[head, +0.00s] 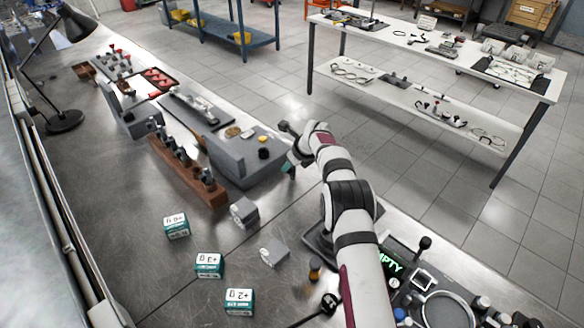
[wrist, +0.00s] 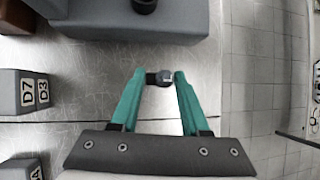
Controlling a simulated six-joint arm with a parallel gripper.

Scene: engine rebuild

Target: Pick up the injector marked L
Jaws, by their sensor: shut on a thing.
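My gripper (wrist: 158,76) has teal fingers closed on a small dark, round-ended thing (wrist: 165,77) with a pale mark on it. It looks like the end of an injector, but I cannot clearly read the mark. In the head view my gripper (head: 289,167) is beside the right end of the grey block, and what it holds is hidden there. Several dark injectors (head: 183,158) stand upright in a brown wooden rack (head: 201,189) to the left.
A grey block (head: 236,168) stands close to my gripper. Teal-white boxes (head: 209,266) stand at the front. A lamp (head: 64,121) is at far left.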

